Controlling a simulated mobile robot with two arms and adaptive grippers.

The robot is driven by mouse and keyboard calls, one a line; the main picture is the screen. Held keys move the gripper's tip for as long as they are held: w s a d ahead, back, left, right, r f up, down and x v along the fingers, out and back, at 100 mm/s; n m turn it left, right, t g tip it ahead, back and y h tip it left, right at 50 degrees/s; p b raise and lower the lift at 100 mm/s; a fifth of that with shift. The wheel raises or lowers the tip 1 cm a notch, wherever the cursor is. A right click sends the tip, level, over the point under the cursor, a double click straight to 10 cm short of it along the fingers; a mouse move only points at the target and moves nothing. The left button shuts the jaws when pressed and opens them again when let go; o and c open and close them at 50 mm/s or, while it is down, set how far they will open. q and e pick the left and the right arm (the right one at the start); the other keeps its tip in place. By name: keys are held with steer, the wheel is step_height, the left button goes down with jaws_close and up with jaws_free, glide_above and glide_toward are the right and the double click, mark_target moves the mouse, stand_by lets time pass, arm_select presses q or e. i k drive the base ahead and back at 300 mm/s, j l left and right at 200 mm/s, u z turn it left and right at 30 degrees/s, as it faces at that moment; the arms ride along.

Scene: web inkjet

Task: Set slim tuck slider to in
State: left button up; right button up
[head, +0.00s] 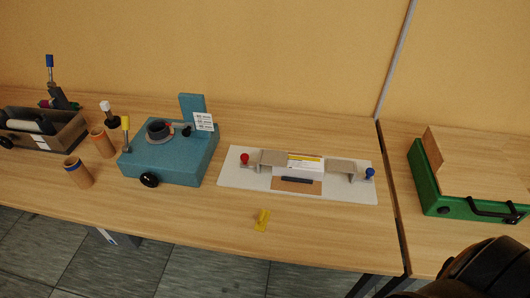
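A white board (330,190) lies on the table right of centre. A slider with a red knob (244,158) is at its left end and one with a blue knob (370,172) at its right end. Each has a beige plate, on the left (268,157) and right (343,166), flanking a small white box with a yellow stripe (305,163). I cannot tell which slider is the slim tuck one or read any label. A dark bar (297,180) lies on a brown pad in front of the box. Neither gripper shows; only a dark part of mine appears at lower right.
A teal machine (170,155) with a yellow-topped lever stands left of the board. Orange tubes (78,173) and a roller tray (45,130) are further left. A yellow piece (262,219) lies near the front edge. A green-sided box (430,185) stands on the right table, past a gap.

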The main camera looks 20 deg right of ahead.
mark_target(346, 167)
steer(key=z, duration=1.45)
